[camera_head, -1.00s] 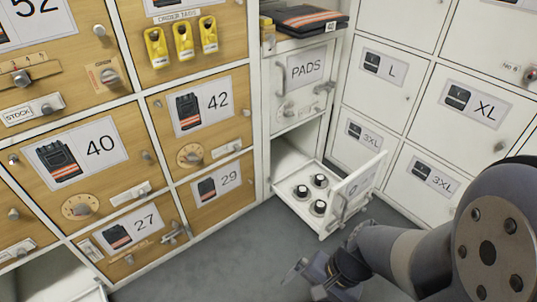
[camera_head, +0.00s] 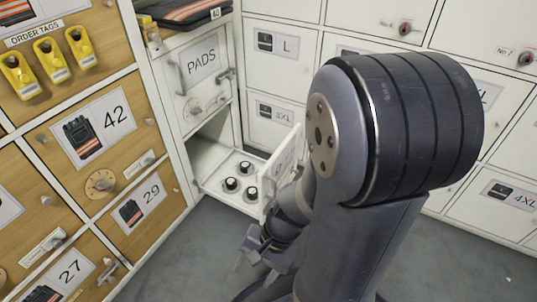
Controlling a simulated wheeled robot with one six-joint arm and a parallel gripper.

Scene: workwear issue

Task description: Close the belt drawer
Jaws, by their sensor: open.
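The belt drawer (camera_head: 233,200) is a white drawer pulled out at the bottom of the narrow white column, below the PADS door (camera_head: 202,62). Several rolled dark belts (camera_head: 231,184) with pale centres stand inside it. Its labelled front panel (camera_head: 282,168) faces right and is partly hidden by my arm. My gripper (camera_head: 250,262) is low over the grey floor, in front of the drawer and below its front panel. Its jaws are open and empty, apart from the drawer as far as I can tell.
Wooden lockers (camera_head: 92,130) stand on the left, with knobs and handles sticking out. White lockers (camera_head: 275,45) line the back and right. A folded dark garment (camera_head: 188,12) lies above the PADS door. The grey floor (camera_head: 185,255) is clear left of my gripper.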

